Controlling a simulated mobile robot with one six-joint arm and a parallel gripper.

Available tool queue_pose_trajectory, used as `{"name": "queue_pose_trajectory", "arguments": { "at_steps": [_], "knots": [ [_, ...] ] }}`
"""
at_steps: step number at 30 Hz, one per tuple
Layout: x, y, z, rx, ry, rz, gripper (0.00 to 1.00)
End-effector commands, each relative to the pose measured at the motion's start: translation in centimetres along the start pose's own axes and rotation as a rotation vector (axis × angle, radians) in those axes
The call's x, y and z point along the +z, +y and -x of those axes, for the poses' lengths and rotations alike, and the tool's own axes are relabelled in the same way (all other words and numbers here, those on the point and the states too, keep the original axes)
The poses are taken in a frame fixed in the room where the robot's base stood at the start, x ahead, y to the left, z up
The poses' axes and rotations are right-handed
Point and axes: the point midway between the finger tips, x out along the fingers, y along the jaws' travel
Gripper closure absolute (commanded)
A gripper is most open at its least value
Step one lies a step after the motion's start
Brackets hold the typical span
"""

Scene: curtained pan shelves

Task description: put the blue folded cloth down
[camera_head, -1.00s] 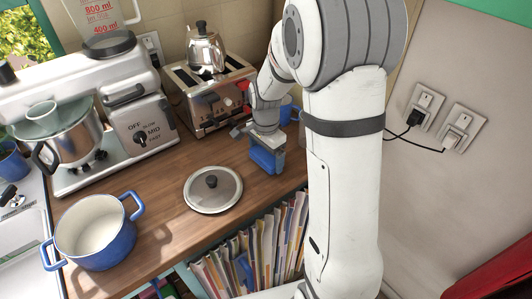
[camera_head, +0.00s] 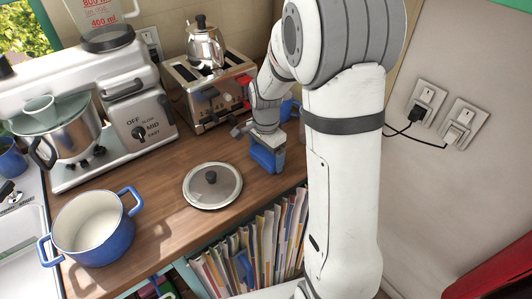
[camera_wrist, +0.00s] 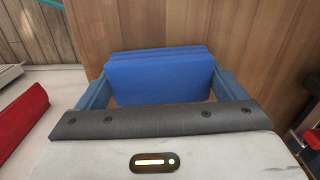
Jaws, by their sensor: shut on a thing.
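The blue folded cloth (camera_head: 264,156) is at the right part of the wooden counter, close to its front edge, in the head view. It also fills the space between the fingers in the wrist view (camera_wrist: 160,76). My gripper (camera_head: 268,148) is shut on it from above, one finger at each side. The wrist view shows wood right behind the cloth. I cannot tell whether the cloth's underside touches the counter.
A glass pan lid (camera_head: 212,186) lies left of the cloth, and a blue pot (camera_head: 95,228) stands further left. A toaster (camera_head: 206,92) with a kettle (camera_head: 205,42) on it is behind. A blue mug (camera_head: 289,108) stands behind my gripper. Folders (camera_head: 262,245) fill the shelf below.

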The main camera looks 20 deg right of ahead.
Motion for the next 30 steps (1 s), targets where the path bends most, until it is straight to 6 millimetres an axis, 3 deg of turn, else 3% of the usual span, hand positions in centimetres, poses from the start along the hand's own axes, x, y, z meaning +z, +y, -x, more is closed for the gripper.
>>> {"name": "queue_pose_trajectory", "arguments": {
  "at_steps": [15, 16, 19, 26, 30],
  "knots": [
    [-0.1, 0.0, -0.7, 0.0, 0.0, -0.001, 0.46],
    [-0.1, 0.0, -0.6, 0.0, 0.0, -0.001, 0.08],
    [-0.1, 0.0, -0.6, 0.0, 0.0, -0.001, 0.0],
    [-0.1, 0.0, -0.5, 0.0, 0.0, -0.001, 0.0],
    [-0.1, -0.1, 0.8, -0.004, 0.002, -0.001, 0.0]
  ]
}}
